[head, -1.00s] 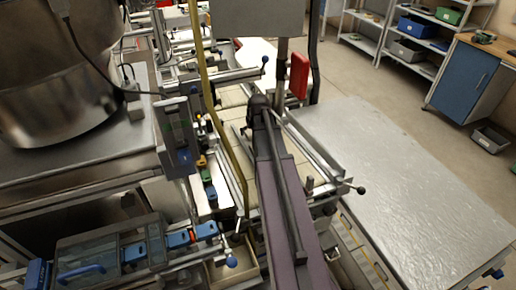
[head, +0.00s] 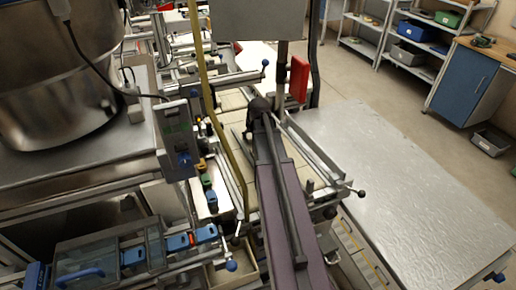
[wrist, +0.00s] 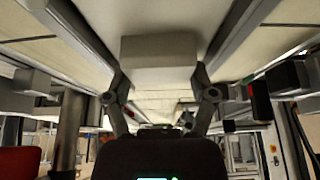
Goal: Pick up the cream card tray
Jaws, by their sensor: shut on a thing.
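In the wrist view, the cream card tray (wrist: 158,62) shows as a plain pale box end between the fingers of my gripper (wrist: 162,85). The gripper is shut on it, with one finger at each side. The rest of the tray is hidden behind this face. In the head view, my purple and black arm reaches away over the pale conveyor surface, and I cannot make out the gripper or the held tray there.
A yellow upright bar (head: 207,85) and metal rails stand left of my arm. A red box (head: 299,78) hangs beyond it. A large steel vat (head: 55,85) is at left. A broad grey table (head: 410,190) at right is bare. Floor beyond is mostly open.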

